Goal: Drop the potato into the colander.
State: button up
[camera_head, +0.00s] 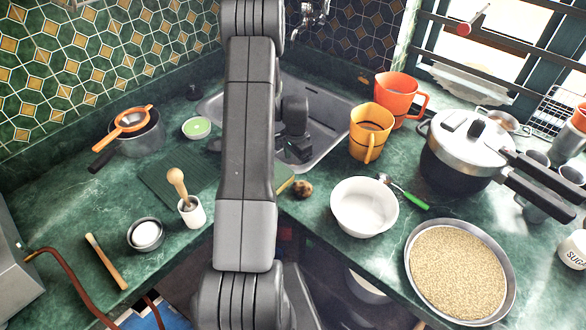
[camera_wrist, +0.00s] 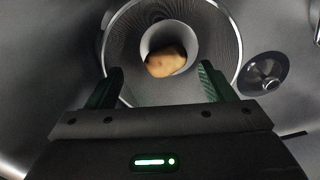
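The potato (camera_wrist: 165,62) shows in the wrist view as a tan-brown lump inside a round grey colander (camera_wrist: 122,42) with a finely patterned wall. It appears to lie at the colander's bottom. The colander stands in the metal sink (camera_head: 330,105); in the head view my arm hides both the colander and the potato. My gripper (camera_wrist: 161,70) is open, its two fingers wide apart with nothing between them, above the near side of the colander. In the head view my gripper (camera_head: 299,150) is down in the sink, partly hidden by my arm.
A drain (camera_wrist: 263,73) lies right of the colander. Orange jug (camera_head: 398,98) and yellow jug (camera_head: 370,130) stand right of the sink, near a pressure cooker (camera_head: 465,150). A white bowl (camera_head: 363,207) stands in front. A pot with an orange strainer (camera_head: 133,120) is at left.

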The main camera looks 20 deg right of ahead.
notch_tip(320, 180, up, 14)
jog(key=b, duration=0.1)
dwell(0.6)
jog(key=shift+f, duration=0.1)
notch_tip(320, 180, down, 13)
jog(key=shift+f+p, duration=0.15)
jog(key=shift+p, duration=0.35)
jog(key=shift+r+p, duration=0.65)
jog(key=shift+r, duration=0.8)
